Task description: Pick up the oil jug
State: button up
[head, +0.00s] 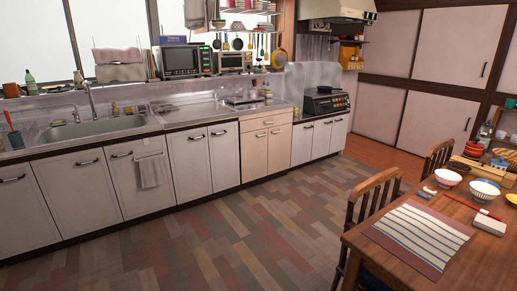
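I cannot make out the oil jug for certain. Some small bottles or containers (267,93) stand on the counter right of the sink, near the wall, too small to identify. A green bottle with a pale top (31,84) stands on the ledge at the far left. My gripper is not in view.
A long kitchen counter with a sink (95,128) runs along the back wall, with a microwave (181,61) above and a stove (325,101) at its right. A dining table (385,262) and chairs (376,196) stand at right. The floor (200,235) between is clear.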

aim_at(296, 111)
jog(key=i+j+u, duration=0.55)
jog(key=i+u, duration=0.2)
jog(key=i, duration=0.25)
jog(key=i+u, duration=0.4)
jog(key=i+z, duration=0.2)
jog(key=i, duration=0.3)
jog(key=i+j+z, duration=0.15)
jog(key=i, duration=0.35)
jog(key=i+z, duration=0.2)
jog(key=i, duration=0.25)
jog(key=i+j+z, duration=0.15)
jog(key=i+j, duration=0.15)
jog(key=i, duration=0.2)
jog(key=i+l+z, duration=0.25)
jog(key=i+z, duration=0.15)
jog(key=i+l+z, duration=0.1)
jog(key=i+z, duration=0.3)
jog(key=i, duration=0.2)
jog(key=i+z, duration=0.4)
jog(key=i+j+z, duration=0.4)
jog(key=i, duration=0.15)
jog(key=i+l+z, duration=0.1)
jog(key=i, duration=0.85)
jog(key=i+l+z, duration=0.15)
jog(key=i, duration=0.8)
jog(key=i+l+u, duration=0.15)
jog(key=i+u, duration=0.15)
jog(key=i, duration=0.35)
